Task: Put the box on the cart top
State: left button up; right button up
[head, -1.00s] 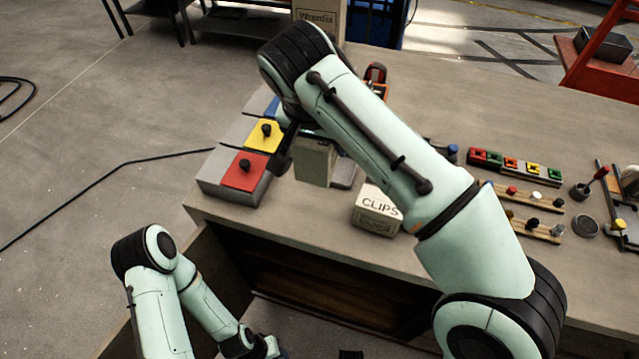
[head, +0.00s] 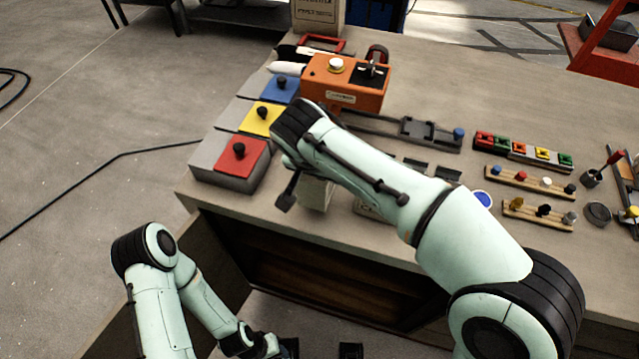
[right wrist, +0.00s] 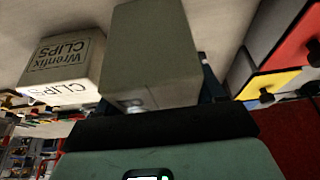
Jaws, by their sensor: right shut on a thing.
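A plain grey-green box (head: 316,194) is held by my right gripper (head: 300,187), over the front left of the workbench. My wrist hides its upper part in the head view. The box (right wrist: 150,55) fills the middle of the right wrist view. A pale carton marked CLIPS (right wrist: 62,68) stands beside it; in the head view my forearm mostly covers this carton (head: 372,212). A red cart-like stand (head: 590,62) with a dark box on it is at the far right. My left gripper (head: 320,349) is low at the bottom edge, its dark fingertips apart and empty.
The workbench holds a grey block with red (head: 243,157), yellow and blue panels, an orange device (head: 345,85), and peg strips (head: 530,182) at right. The back right of the bench top (head: 480,85) is clear. A cable (head: 120,158) lies on the left floor.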

aim_at(311, 180)
jog(key=shift+f+b, duration=0.3)
jog(key=shift+f, duration=1.8)
jog(key=shift+f, duration=0.25)
jog(key=o, duration=1.5)
jog(key=shift+r, duration=0.1)
jog(key=shift+r, duration=0.25)
jog(key=p+v, duration=0.1)
jog(key=v, duration=1)
jog(key=shift+s+r, duration=0.1)
jog(key=shift+r, duration=0.25)
